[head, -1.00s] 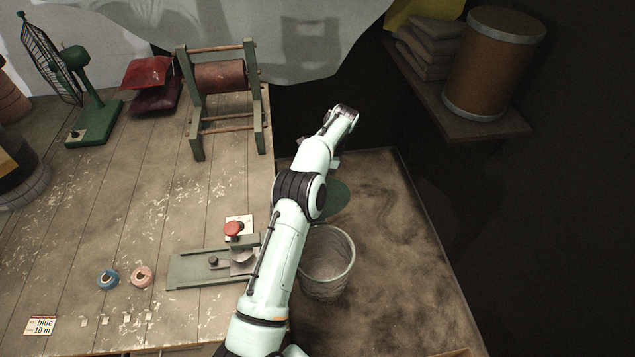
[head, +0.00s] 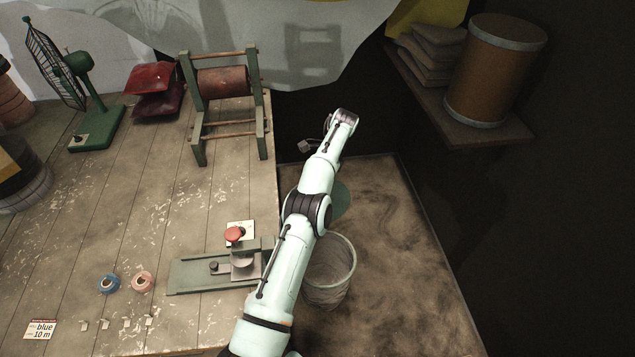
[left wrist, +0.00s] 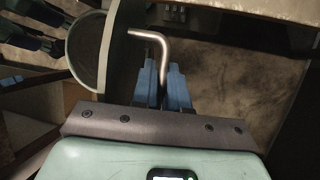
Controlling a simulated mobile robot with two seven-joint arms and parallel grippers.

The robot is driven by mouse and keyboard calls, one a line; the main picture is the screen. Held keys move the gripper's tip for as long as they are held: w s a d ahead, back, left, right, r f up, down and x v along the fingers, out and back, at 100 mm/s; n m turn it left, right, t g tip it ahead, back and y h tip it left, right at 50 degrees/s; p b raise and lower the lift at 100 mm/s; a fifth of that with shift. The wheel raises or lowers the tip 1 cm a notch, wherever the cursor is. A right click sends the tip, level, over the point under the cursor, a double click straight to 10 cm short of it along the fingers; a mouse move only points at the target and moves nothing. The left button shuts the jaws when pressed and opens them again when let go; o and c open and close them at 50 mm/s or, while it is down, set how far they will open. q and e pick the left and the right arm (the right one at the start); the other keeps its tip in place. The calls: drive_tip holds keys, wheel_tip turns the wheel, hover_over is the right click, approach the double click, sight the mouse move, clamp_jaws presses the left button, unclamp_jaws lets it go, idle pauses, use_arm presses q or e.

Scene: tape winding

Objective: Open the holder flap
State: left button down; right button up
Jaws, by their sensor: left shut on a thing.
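My left gripper (left wrist: 163,88) has blue fingers closed around a bent metal rod (left wrist: 150,36), whose free end turns to the left above the fingertips. In the head view one pale green arm of mine reaches away from the lower middle, past the bench's right edge. Its fingers are not clear there. I cannot make out a holder flap for certain. A green plate fixture (head: 205,274) with a knob and a metal block lies at the bench's right edge, partly behind the arm. A red button (head: 234,234) on a pale base stands behind it.
A mesh bin (head: 330,285) stands on the floor right of the arm. Blue (head: 109,284) and pink (head: 142,282) tape rolls lie on the bench (head: 100,225). A green stand with a roller (head: 223,82) stands at the back. A drum (head: 495,70) sits on the right shelf.

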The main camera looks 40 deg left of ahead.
use_arm(q)
drive_tip(key=c, duration=1.2)
unclamp_jaws()
drive_tip(key=shift+s+d+r, duration=0.1)
